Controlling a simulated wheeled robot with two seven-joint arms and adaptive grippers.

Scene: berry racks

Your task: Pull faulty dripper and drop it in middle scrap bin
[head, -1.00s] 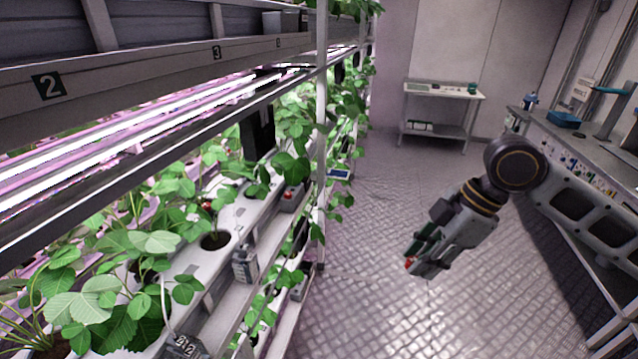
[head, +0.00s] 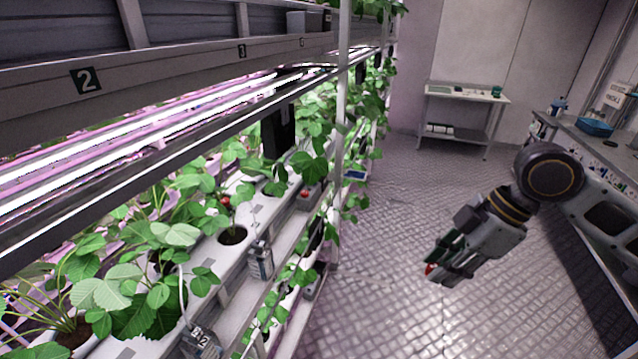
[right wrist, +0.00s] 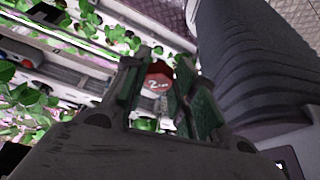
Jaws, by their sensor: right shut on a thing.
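My right gripper (head: 442,268) is over the aisle floor, to the right of the rack and clear of it. It is shut on a small red dripper (head: 429,268), whose edge shows at the fingertips. In the right wrist view the red dripper (right wrist: 158,77) sits between the two green finger pads (right wrist: 155,88), and its face bears a white mark that looks like a 2. My left gripper is out of view. No scrap bin can be made out in these frames.
The plant rack (head: 215,250) with leafy plants and white gutters fills the left side. A workbench (head: 600,150) stands at the right and a small table (head: 466,95) at the back. The patterned floor between them is clear.

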